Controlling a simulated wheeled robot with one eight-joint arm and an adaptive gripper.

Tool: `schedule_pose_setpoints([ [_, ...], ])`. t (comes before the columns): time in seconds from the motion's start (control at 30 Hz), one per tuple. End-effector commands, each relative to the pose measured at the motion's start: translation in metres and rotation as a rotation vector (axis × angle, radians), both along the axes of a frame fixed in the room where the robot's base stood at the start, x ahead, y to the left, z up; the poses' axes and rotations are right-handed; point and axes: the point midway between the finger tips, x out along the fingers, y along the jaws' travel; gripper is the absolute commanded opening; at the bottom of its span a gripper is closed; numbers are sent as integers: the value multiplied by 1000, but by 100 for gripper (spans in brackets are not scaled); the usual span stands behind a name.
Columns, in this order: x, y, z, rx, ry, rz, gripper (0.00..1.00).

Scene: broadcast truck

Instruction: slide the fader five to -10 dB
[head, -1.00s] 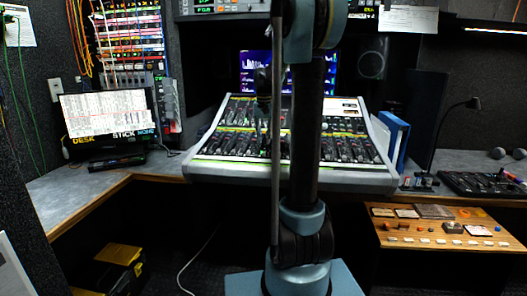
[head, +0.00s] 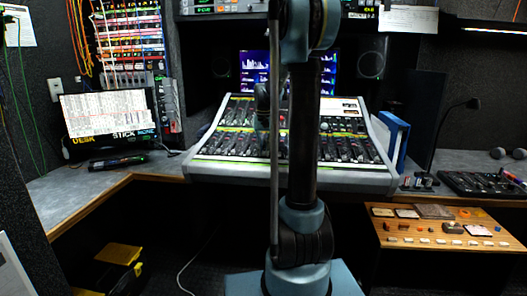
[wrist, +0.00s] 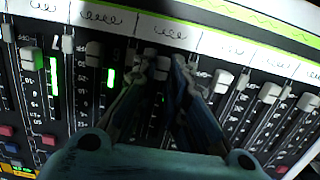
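The mixing console (head: 207,167) stands on the desk behind my arm, its face covered with rows of controls. In the wrist view, the two fingers of my gripper (wrist: 161,64) reach down to a row of faders, with their tips on either side of a pale fader cap (wrist: 162,74). The tips stand apart with little room around the cap; I cannot tell whether they touch it. In the head view, my gripper is dark and small over the console's left half.
A green level meter (wrist: 110,77) is lit left of the fingers. A blue binder (head: 392,142) stands at the console's right end.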

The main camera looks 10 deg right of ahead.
Motion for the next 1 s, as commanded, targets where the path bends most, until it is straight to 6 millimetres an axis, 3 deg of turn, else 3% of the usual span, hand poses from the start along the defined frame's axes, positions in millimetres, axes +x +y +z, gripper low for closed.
schedule_pose_setpoints([
  [0.23, 7, -2, 1, 1, 0, 0, 0],
  [0.6, 50, -15, 8, 1, 0, 0, 0],
  [0.9, 51, -16, 8, 2, -1, 1, 0],
  [0.93, 51, -16, 8, 2, -1, 1, 18],
  [1.0, 51, -16, 8, 1, 0, 1, 22],
])
